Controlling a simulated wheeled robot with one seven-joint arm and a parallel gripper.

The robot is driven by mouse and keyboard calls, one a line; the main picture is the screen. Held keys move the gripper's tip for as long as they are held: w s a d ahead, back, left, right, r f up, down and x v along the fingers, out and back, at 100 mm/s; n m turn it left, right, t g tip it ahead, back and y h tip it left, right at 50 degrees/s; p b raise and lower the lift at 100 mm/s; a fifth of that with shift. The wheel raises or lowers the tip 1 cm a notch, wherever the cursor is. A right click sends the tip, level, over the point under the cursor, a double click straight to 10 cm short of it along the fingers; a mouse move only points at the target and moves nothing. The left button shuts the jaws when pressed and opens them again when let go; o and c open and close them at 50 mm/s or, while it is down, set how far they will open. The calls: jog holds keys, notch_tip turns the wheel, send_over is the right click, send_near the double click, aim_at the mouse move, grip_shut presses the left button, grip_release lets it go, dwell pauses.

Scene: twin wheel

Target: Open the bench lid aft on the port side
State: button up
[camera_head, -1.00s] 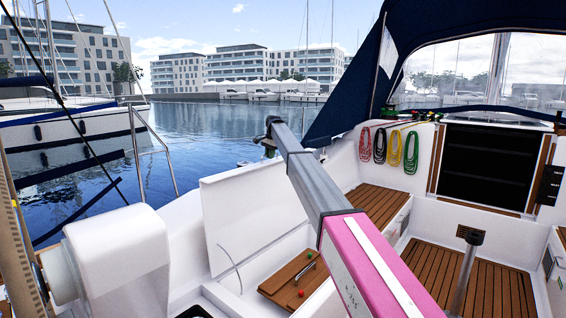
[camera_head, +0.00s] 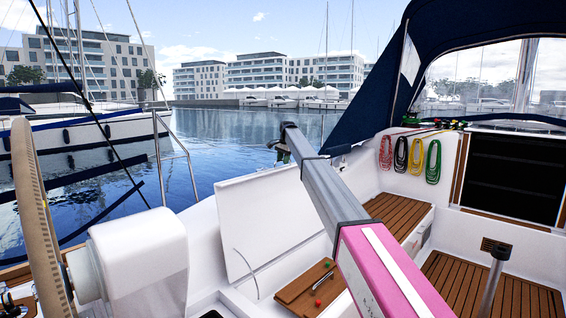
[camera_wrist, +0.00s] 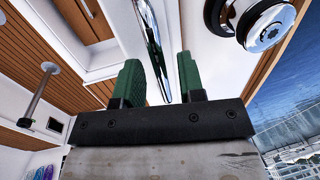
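A white bench lid panel (camera_head: 275,220) stands raised and leaning back on the port side in the head view. A thin pale cord hangs in front of it, and the open locker space (camera_head: 238,297) shows below. My gripper (camera_wrist: 160,70) is open in the wrist view, its two green fingers apart. A chrome bar (camera_wrist: 152,35) shows in the gap between them, touching neither; its depth is unclear. In the head view my arm reaches up and left past the lid, and my gripper (camera_head: 283,153) is mostly hidden at its far end, apart from the lid.
A wooden board (camera_head: 308,290) with a handle and red and green knobs lies right of the locker. A white pedestal (camera_head: 140,260) and steering wheel (camera_head: 38,215) stand left. A table post (camera_head: 493,275) rises from the teak floor. A chrome winch (camera_wrist: 262,25) is near my gripper.

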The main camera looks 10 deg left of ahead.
notch_tip(320, 180, up, 10)
jog(key=s+d, duration=0.1)
jog(key=shift+d+f, duration=0.15)
jog(key=shift+d, duration=0.1)
jog(key=s+d+f+n, duration=0.1)
jog(key=s+d+f, duration=0.75)
jog(key=f, duration=0.35)
jog(key=s+d+f+n, duration=0.1)
jog(key=s+d+f, duration=0.75)
jog(key=f, duration=0.25)
jog(key=s+d+f+n, duration=0.1)
jog(key=s+d+f, duration=0.75)
jog(key=f, duration=0.35)
jog(key=s+d+f+n, duration=0.1)
jog(key=s+d+f, duration=0.4)
jog(key=s, duration=0.7)
jog(key=s+d+f+n+h, duration=0.1)
jog(key=s+d+f, duration=0.4)
jog(key=s, duration=0.7)
jog(key=s+d+f+n+g, duration=0.1)
jog(key=s+d+f, duration=0.5)
jog(key=s, duration=0.7)
jog(key=shift+d+n+h, duration=0.3)
jog(key=shift+d+n, duration=0.1)
jog(key=shift+d, duration=0.15)
